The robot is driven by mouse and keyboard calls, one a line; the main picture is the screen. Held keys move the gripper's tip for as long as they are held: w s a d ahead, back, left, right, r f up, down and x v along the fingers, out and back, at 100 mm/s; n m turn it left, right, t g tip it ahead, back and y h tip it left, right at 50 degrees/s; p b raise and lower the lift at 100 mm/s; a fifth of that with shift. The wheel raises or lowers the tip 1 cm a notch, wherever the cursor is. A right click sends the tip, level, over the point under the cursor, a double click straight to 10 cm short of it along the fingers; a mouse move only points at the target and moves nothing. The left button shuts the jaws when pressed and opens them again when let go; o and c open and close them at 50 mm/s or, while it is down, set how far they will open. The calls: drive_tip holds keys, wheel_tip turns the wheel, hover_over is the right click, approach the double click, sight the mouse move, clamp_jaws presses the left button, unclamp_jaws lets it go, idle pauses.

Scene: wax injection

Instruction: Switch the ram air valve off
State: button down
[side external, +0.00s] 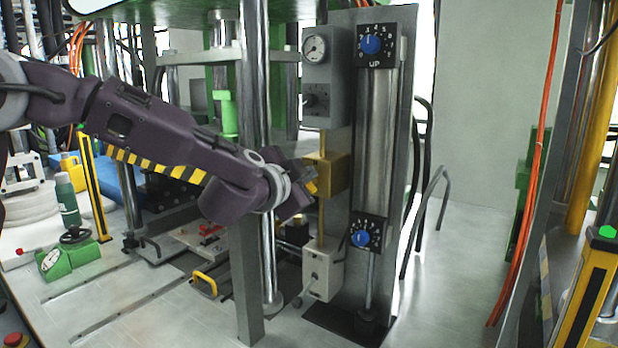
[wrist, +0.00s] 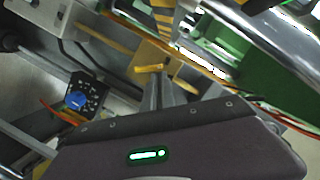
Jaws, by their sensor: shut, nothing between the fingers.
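A brass valve block (side external: 337,176) sits on a thin vertical brass pipe between two grey boxes on the steel column, which looks like the ram air valve. In the wrist view the brass block (wrist: 152,54) carries a small brass handle (wrist: 178,68) just beyond my fingertips. My gripper (wrist: 163,80) is shut and empty, its tips very close to the handle; I cannot tell if they touch. In the side view my gripper (side external: 308,188) is left of the block, and my wrist hides part of the fingers and handle.
An upper dial with a blue knob (side external: 370,45) and a lower one (side external: 361,238) are on the column. A shiny post (side external: 268,265) stands close to my wrist.

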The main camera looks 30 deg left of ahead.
drive_tip(key=n, duration=0.2)
drive_tip(key=a+n+h, duration=0.1)
drive_tip(key=n, duration=0.1)
drive_tip(key=a+n+h, duration=0.1)
drive_tip(key=n, duration=0.1)
drive_tip(key=shift+g, duration=0.4)
drive_tip(key=shift+d, duration=0.1)
drive_tip(key=s+d+r, duration=0.1)
drive_tip(key=s+r, duration=0.5)
drive_tip(key=s, duration=0.3)
drive_tip(key=shift+s+d, duration=0.3)
drive_tip(key=shift+s, duration=0.1)
drive_tip(key=shift+r, duration=0.1)
